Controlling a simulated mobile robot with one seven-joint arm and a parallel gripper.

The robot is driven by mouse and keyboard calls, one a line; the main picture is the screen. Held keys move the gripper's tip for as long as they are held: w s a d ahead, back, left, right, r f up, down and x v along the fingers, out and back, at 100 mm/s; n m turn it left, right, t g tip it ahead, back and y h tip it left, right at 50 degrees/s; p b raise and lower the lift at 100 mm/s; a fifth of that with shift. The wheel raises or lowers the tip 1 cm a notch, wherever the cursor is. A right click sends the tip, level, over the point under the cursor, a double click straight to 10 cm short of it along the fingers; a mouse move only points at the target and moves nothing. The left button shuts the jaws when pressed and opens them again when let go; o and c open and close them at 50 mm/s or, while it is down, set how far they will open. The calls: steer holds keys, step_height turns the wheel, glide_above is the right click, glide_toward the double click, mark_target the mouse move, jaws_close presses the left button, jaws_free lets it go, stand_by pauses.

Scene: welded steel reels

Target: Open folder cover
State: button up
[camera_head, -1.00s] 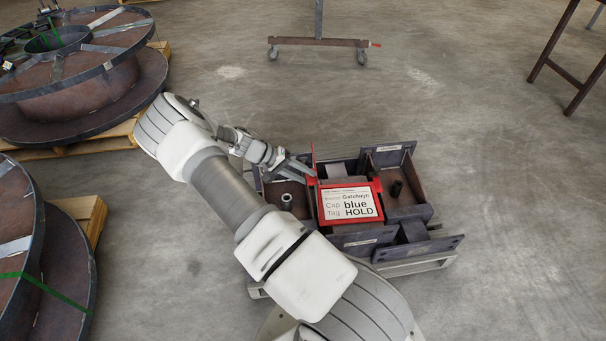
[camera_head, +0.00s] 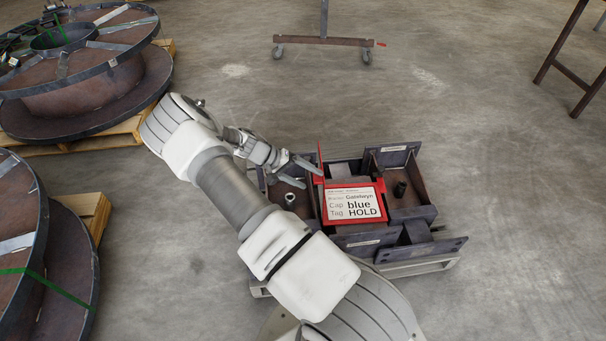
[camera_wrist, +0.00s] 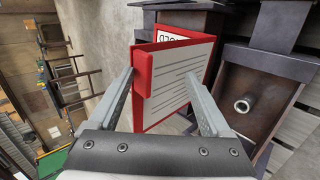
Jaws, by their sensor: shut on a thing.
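A red folder (camera_head: 353,187) lies on the steel assembly in the head view, with a white printed page reading "Galebwyn", "blue" and "HOLD". Its red cover (camera_head: 321,160) stands about upright along the left side, seen nearly edge-on. In the wrist view the cover (camera_wrist: 177,82) shows a white lined sheet in a red border. My gripper (camera_head: 317,171) is at the cover's left side. In the wrist view my gripper (camera_wrist: 160,75) has a finger on either side of the cover, shut on it near its red edge. The contact itself is partly hidden.
Steel compartments with upright plates (camera_head: 395,155) surround the folder on a low pallet. A short pipe stub (camera_head: 290,199) stands in the left compartment. Large steel reels (camera_head: 85,80) sit on pallets at left. A wheeled stand (camera_head: 323,41) is behind; the floor between is clear.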

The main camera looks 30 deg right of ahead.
steer(key=p+v, duration=0.4)
steer(key=v, duration=1.3)
steer(key=shift+w+a+r, duration=0.1)
steer(key=shift+a+r, duration=0.05)
steer(key=shift+r, duration=0.05)
steer(key=s+a+r+n+t+y, duration=0.15)
steer(key=s+r, duration=0.25)
steer(key=r, duration=0.4)
steer(key=s+a+r+t+y, duration=0.2)
steer(key=s+a+r+y, duration=0.1)
steer(key=r, duration=0.5)
steer(key=s+a+r+n+t+y, duration=0.1)
steer(key=s+a+r+t+y, duration=0.2)
steer(key=r, duration=0.5)
steer(key=s+a+r+n+t, duration=0.2)
steer(key=s+r, duration=0.2)
steer(key=s, duration=0.5)
steer(key=s+a+r+n+t, duration=0.2)
steer(key=s+r, duration=0.1)
steer(key=s, duration=0.6)
step_height(320, 180, up, 21)
steer(key=p, duration=2)
steer(key=shift+f+y+p, duration=0.2)
steer(key=shift+y+p, duration=0.1)
steer(key=shift+y, duration=0.15)
